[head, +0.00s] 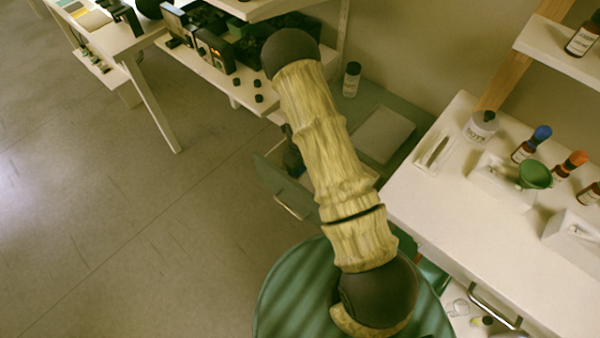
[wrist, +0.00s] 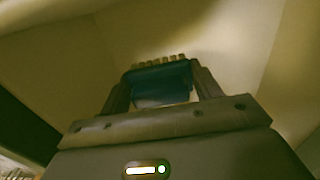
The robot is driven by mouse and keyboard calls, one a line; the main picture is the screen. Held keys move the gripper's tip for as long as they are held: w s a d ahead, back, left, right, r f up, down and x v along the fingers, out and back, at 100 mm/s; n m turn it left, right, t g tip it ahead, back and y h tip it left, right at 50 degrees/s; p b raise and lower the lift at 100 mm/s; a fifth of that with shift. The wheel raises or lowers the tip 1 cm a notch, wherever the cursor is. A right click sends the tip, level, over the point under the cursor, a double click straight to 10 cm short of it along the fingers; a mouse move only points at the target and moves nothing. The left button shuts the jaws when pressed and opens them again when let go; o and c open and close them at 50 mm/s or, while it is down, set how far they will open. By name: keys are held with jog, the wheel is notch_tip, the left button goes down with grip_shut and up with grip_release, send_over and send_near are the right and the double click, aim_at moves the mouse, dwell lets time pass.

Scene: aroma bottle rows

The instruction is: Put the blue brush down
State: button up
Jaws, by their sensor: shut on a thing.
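The blue brush (wrist: 158,80) shows in the wrist view as a dark blue body with a row of pale bristle tufts along its far edge. My gripper (wrist: 160,88) is shut on it, with one finger on each side. The brush lies across between the fingers, and a plain beige surface fills the view behind it. I cannot tell whether the brush touches that surface. In the head view my arm reaches up and away to the back shelf, and neither gripper nor brush can be made out there.
In the head view, a white worktop (head: 455,225) at right holds a green funnel (head: 535,175), a bottle with a blue cap (head: 524,150) and a white tray (head: 436,153). A drawer (head: 290,195) stands open beside my arm. Dark boxes (head: 213,50) crowd the shelf at the back. The floor at left is clear.

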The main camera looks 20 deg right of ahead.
aim_at(300, 173)
jog(key=shift+f, duration=1.8)
jog(key=shift+f+b, duration=0.35)
jog(key=shift+b, duration=0.1)
jog(key=o, duration=1)
jog(key=shift+s+f, duration=0.1)
jog(key=shift+s, duration=0.05)
jog(key=shift+o, duration=0.2)
jog(key=shift+r, duration=0.5)
notch_tip(300, 173, up, 12)
jog(key=shift+f+p, duration=0.1)
jog(key=shift+p, duration=1.1)
